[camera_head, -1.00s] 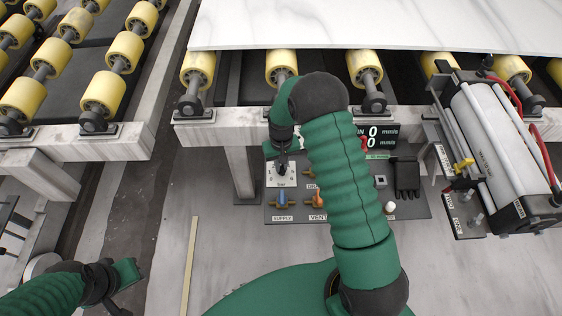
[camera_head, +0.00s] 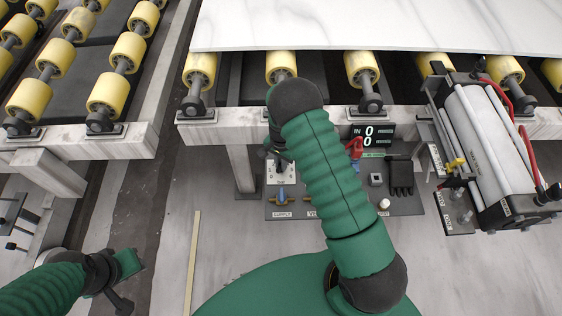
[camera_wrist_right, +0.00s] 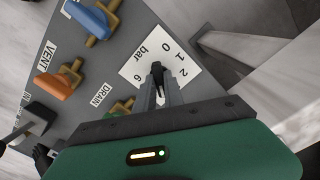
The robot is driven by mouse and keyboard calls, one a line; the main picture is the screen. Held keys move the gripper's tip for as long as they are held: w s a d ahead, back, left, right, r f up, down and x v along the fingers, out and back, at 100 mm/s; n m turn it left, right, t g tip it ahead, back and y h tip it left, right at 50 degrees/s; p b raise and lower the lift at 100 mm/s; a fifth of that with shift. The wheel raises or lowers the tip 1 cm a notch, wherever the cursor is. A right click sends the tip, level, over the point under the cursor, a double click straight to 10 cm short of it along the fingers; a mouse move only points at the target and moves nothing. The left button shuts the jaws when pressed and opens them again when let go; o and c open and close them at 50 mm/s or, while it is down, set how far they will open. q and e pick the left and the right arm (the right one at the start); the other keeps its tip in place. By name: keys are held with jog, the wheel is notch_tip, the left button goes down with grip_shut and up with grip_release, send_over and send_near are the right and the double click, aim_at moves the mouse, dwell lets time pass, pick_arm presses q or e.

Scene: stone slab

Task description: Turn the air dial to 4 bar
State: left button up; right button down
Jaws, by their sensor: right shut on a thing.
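The air dial is a dark knob (camera_wrist_right: 157,68) on a white plate (camera_wrist_right: 136,70) marked bar, with 0, 1, 2 and 6 readable in the right wrist view. My right gripper (camera_wrist_right: 160,88) is shut on the knob, and its fingers hide part of the scale. I cannot tell which number the knob points to. In the head view, the dial plate (camera_head: 280,178) shows just below my right gripper (camera_head: 279,160). The display (camera_head: 370,135) reads 0 on both lines. My left gripper (camera_head: 125,280) is at the lower left, away from the panel; its jaw opening is unclear.
A blue supply valve (camera_head: 282,195) sits below the dial. An orange vent valve (camera_wrist_right: 57,87) and a green drain valve (camera_wrist_right: 120,107) are close by. A red lever (camera_head: 355,148) stands beside my right arm. A white cylinder (camera_head: 485,135) is at right, and a marble slab (camera_head: 380,25) lies above.

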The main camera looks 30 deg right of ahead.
jog(key=shift+m, duration=0.5)
jog(key=c, duration=1.4)
grip_release()
jog(key=shift+c, duration=0.2)
jog(key=shift+r, duration=0.1)
notch_tip(320, 180, up, 17)
jog(key=p, duration=0.2)
jog(key=shift+f+p, duration=0.2)
jog(key=shift+p, duration=0.2)
